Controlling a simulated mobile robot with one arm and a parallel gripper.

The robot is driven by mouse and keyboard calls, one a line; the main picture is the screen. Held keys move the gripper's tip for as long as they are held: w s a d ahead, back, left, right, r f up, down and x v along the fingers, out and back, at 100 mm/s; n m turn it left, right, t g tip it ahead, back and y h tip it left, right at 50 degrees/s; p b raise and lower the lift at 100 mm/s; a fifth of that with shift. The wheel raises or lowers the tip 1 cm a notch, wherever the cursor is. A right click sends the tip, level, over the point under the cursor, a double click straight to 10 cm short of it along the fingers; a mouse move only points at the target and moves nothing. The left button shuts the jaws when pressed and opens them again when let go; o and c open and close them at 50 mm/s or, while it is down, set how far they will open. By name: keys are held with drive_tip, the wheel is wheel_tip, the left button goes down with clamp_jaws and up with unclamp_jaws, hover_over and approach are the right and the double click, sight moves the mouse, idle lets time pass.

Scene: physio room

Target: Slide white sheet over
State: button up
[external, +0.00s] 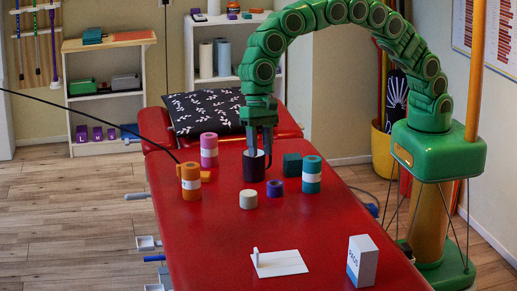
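The white sheet (284,264) lies flat near the front of the red treatment table. A small white upright peg (256,257) stands at its left edge. My gripper (261,158) points down at the black roll (254,172), well behind the sheet. Its two dark fingers look apart, one over the roll's pale top and one along its right side. I cannot tell whether they touch the roll. No part of my gripper is at the sheet.
On the red table (215,255) are an orange roll (190,182), pink roll (208,150), teal roll (311,175), dark green block (292,164), purple ring (274,188) and cream roll (248,199). A white box (361,261) stands right of the sheet. A patterned pillow (205,110) lies behind.

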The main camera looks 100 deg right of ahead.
drive_tip(key=w+a+f+m, duration=0.2)
drive_tip(key=w+a+f, duration=0.2)
drive_tip(key=a+f, duration=0.4)
drive_tip(key=m+y, duration=0.2)
drive_tip(key=m, duration=0.1)
hover_over(257, 250)
drive_tip(key=d, duration=0.3)
wheel_tip(257, 250, down, 7)
drive_tip(key=shift+a+r, duration=0.15)
drive_tip(key=shift+a, duration=0.05)
drive_tip(key=shift+x, duration=3.9)
drive_tip(key=shift+d, duration=0.15)
clamp_jaws()
